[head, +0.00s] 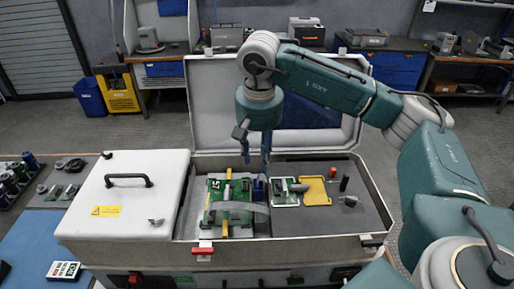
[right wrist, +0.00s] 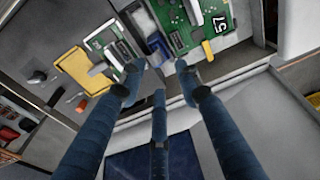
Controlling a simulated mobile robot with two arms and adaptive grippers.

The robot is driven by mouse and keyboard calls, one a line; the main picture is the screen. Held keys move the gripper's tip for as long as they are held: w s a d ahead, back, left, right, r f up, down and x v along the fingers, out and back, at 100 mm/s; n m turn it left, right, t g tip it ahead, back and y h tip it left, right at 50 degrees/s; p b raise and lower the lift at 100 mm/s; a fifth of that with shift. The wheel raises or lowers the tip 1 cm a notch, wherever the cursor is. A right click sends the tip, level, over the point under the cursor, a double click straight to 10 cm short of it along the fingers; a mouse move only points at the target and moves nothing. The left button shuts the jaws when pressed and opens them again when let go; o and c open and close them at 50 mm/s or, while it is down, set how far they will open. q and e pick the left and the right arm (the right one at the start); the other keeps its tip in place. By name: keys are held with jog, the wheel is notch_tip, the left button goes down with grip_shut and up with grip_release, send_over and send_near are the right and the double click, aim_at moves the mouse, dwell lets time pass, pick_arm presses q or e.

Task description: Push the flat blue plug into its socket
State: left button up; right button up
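The flat blue plug (head: 260,188) appears as a small dark blue piece at the right edge of the green circuit board (head: 216,186), inside the open case. The right wrist view shows a blue piece (right wrist: 158,44) beside the board, ahead of the fingertips. My right gripper (head: 256,164) points down above it. Its fingers (right wrist: 158,72) are spread with nothing visible between them. I cannot make out the socket or whether the plug touches it. A grey band (head: 240,207) crosses the front of the board. My left gripper is not in view.
A small white-framed board (head: 285,191), a yellow tray (head: 315,191) and small dark parts lie right of the blue piece. The case's raised lid (head: 215,110) stands behind my gripper. A white cover with a black handle (head: 128,180) is at left.

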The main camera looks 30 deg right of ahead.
aim_at(258, 179)
jog(key=f, duration=0.2)
jog(key=f+p, duration=0.1)
jog(key=f, duration=0.1)
jog(key=f+p, duration=0.1)
jog(key=f, duration=0.2)
jog(key=shift+w+d, duration=0.25)
jog(key=shift+w, duration=0.1)
jog(key=shift+f, duration=0.8)
jog(key=shift+w, duration=0.1)
jog(key=shift+c, duration=0.6)
grip_shut()
